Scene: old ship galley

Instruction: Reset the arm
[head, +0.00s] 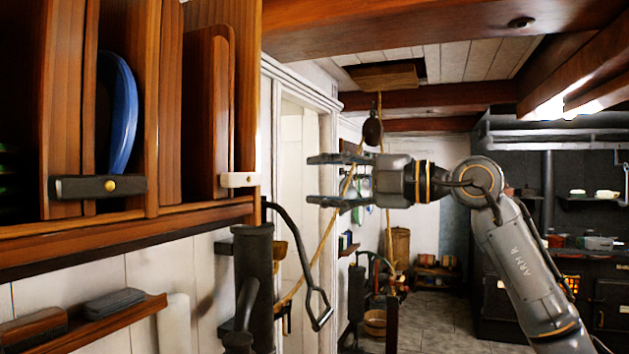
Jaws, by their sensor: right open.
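My right gripper (324,180) is in the middle of the head view, on an arm that comes in from the lower right. Its two dark fingers point left and are spread apart, one above the other. No held thing shows between the fingers. A rope (346,188) shows behind the gripper, hanging from the ceiling area. My left gripper is not in view.
A wooden wall rack (171,120) with a blue plate (123,112) and a wooden board (208,115) stands close at left. A small shelf (80,326) holds brushes below it. A dark stove (603,298) stands at right. Floor (440,328) shows clear at the back middle.

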